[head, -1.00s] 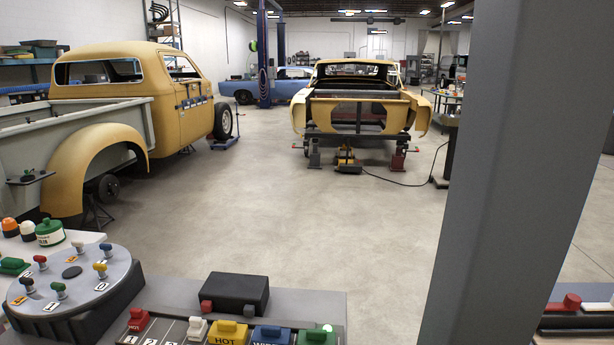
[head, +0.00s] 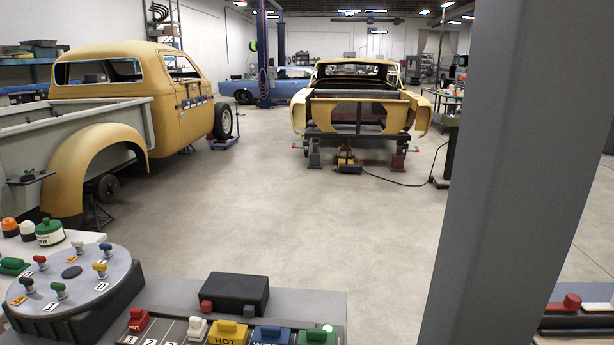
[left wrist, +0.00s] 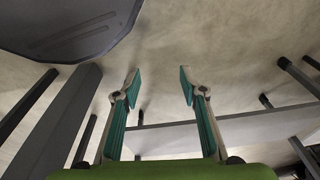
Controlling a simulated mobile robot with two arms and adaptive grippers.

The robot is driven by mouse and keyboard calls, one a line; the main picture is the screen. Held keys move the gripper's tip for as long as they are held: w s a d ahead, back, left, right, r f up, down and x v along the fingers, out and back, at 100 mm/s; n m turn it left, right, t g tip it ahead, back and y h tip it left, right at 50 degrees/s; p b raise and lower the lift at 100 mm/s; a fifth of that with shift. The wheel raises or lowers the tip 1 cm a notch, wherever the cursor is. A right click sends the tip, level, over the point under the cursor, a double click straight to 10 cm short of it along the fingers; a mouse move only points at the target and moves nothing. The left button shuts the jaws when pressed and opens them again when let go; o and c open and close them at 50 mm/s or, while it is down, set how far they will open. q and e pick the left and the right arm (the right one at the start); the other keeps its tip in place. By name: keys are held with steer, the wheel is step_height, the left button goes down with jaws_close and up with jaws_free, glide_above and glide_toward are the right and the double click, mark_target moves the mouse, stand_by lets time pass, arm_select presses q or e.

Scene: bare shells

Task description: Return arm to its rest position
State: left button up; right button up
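My left gripper (left wrist: 158,88) shows in the left wrist view with its two teal-padded fingers spread wide apart. Nothing is between the fingers. Beyond them is bare floor (left wrist: 160,45). Neither gripper shows in the head view, and my right gripper is in no view.
A bench with a round grey dial plate (head: 110,270), a black box (head: 235,292) and a row of coloured switches (head: 228,332) is at the front left. A yellow pickup (head: 175,100) and a yellow car shell (head: 358,105) stand beyond. Open floor (head: 290,210) lies between them.

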arm_select(q)
steer(key=s+a+f+g, duration=0.1)
steer(key=s+a+f, duration=0.1)
steer(key=s+f, duration=0.9)
steer(key=s, duration=0.2)
steer(key=shift+s+a, duration=0.25)
steer(key=shift+s, duration=0.1)
